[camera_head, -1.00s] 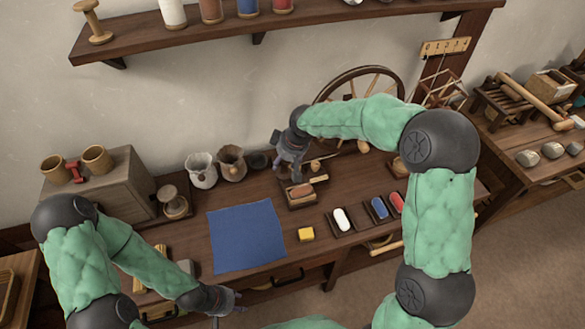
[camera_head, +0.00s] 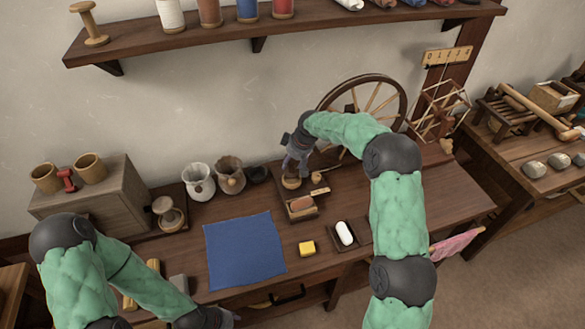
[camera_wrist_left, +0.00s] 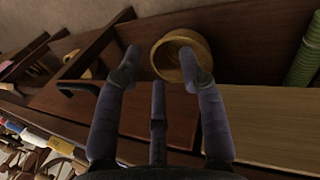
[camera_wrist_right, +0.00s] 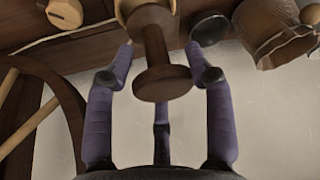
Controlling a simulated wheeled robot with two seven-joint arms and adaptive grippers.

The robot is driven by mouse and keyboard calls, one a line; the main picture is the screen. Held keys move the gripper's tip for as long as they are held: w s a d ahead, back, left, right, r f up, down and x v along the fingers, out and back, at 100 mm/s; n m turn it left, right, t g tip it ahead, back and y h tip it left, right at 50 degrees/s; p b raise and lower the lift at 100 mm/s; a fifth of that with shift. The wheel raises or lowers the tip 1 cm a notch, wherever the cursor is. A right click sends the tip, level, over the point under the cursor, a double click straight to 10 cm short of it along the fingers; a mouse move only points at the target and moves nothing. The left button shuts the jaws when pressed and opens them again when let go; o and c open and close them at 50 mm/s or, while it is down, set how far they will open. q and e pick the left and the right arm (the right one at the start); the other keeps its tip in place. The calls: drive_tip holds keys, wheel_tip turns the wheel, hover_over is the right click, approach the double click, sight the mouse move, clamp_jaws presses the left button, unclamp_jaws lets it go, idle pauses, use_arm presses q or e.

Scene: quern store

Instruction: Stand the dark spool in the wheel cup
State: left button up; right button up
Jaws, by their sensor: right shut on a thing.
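The dark brown spool (camera_wrist_right: 162,84) shows in the right wrist view between the fingers of my right gripper (camera_wrist_right: 160,70), with its near flange and narrower neck visible. Its far end meets a pale round rim, which looks like the wheel cup (camera_wrist_right: 127,8); I cannot tell how deep it sits. In the head view my right gripper (camera_head: 298,164) points down over the small tan cup (camera_head: 291,183) at the spinning wheel's base, and fingers hide most of the spool. My left gripper (camera_wrist_left: 160,68) is open and empty, with a round tan container beyond its fingertips.
The spinning wheel (camera_head: 372,98) stands close behind my right gripper. A pale jug (camera_head: 199,182) and a brown jug (camera_head: 230,175) stand to its left.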

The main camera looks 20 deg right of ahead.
sight(293, 166)
drive_tip(key=shift+w+f+b, duration=0.1)
drive_tip(key=shift+f+b, duration=0.8)
drive_tip(key=shift+f, duration=0.8)
drive_tip(key=shift+f, duration=0.2)
drive_tip(key=o, duration=1.2)
drive_tip(key=shift+r, duration=0.2)
drive_tip(key=p+v, duration=0.4)
drive_tip(key=v, duration=0.8)
drive_tip(key=shift+p, duration=0.3)
